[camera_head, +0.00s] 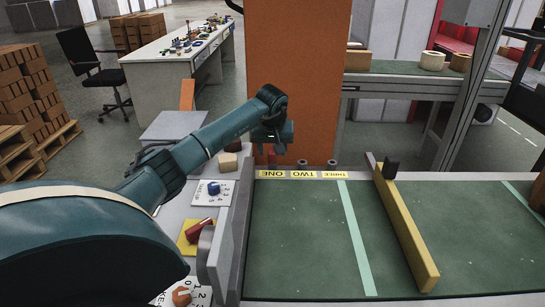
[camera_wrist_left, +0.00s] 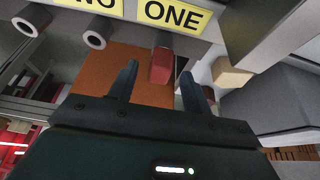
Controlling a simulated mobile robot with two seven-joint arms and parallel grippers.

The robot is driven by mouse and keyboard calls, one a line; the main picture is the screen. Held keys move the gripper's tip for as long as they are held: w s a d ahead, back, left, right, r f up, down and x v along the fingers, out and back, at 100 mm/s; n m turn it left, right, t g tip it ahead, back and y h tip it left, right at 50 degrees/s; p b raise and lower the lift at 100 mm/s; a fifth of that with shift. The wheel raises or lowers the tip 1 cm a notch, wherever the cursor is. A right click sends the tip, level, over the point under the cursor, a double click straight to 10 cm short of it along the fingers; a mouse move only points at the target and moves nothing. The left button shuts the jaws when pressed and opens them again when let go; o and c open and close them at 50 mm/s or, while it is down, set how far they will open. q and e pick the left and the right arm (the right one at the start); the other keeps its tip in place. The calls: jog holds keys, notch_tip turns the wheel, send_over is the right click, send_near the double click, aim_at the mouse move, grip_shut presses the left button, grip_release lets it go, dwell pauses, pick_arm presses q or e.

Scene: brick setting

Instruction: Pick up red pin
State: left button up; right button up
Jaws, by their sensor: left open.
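The red pin (camera_wrist_left: 162,66) shows in the left wrist view beside the yellow "ONE" label (camera_wrist_left: 175,15). It is small, dark red and block-like at its near end. In the head view it is a small dark red shape (camera_head: 272,160) just behind the "ONE" label, below my left gripper (camera_head: 272,143). My left gripper is open, and in the wrist view its two dark fingers (camera_wrist_left: 159,80) appear on either side of the pin with gaps. Whether the fingers are level with the pin is hard to tell. My right gripper is not in view.
Two grey hollow tubes (camera_wrist_left: 95,40) sit beside the pin along the labelled edge. A wooden block (camera_head: 228,161) lies left of the pin. An orange column (camera_head: 295,70) stands behind. The green conveyor (camera_head: 300,230) in front carries a yellow slanted bar (camera_head: 405,230).

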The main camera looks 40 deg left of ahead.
pick_arm(q)
jog(key=shift+w+a+f, duration=0.15)
jog(key=shift+f, duration=0.3)
grip_shut()
